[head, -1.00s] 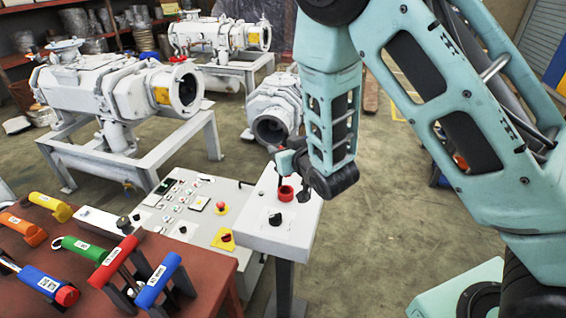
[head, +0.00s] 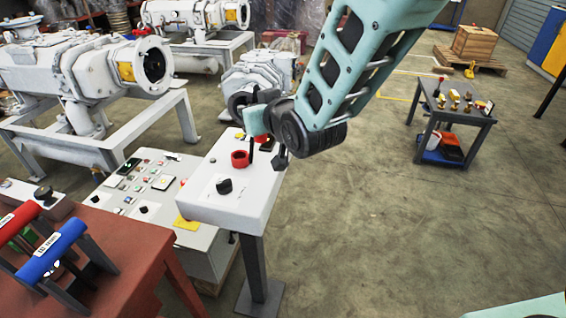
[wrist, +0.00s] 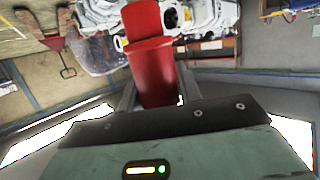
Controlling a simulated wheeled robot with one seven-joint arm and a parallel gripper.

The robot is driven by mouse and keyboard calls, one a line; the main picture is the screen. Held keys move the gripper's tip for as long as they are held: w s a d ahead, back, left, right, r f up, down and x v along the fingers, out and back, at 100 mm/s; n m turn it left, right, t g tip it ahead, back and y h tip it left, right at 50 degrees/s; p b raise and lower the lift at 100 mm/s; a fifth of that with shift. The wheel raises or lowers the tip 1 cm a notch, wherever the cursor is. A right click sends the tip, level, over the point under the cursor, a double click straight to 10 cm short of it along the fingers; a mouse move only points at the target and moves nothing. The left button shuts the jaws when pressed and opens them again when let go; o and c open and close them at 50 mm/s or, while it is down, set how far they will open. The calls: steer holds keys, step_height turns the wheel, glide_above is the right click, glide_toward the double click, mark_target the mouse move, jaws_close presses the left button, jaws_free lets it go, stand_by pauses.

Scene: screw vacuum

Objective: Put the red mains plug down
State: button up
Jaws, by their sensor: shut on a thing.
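The red mains plug (wrist: 150,55) fills the upper middle of the wrist view, a red cylinder with a wider collar. My gripper (wrist: 157,92) is shut on it, one finger on each side. In the head view my gripper (head: 264,128) is beside and above the white pedestal box. Only a small red part of the plug shows there, mostly hidden by the gripper and wrist. I cannot tell from this view whether it touches the box.
The white pedestal box (head: 215,209) carries a red ring-shaped socket (head: 240,159) and a black knob (head: 224,186). A control panel (head: 150,182) and a red-brown table (head: 120,262) stand left. A small dark table (head: 455,113) stands right, with open floor before it.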

step_height(320, 180, down, 8)
steer(key=shift+f, duration=0.25)
steer(key=shift+f+b, duration=0.2)
steer(key=shift+b, duration=0.1)
steer(key=o, duration=1.1)
steer(key=shift+r, duration=0.1)
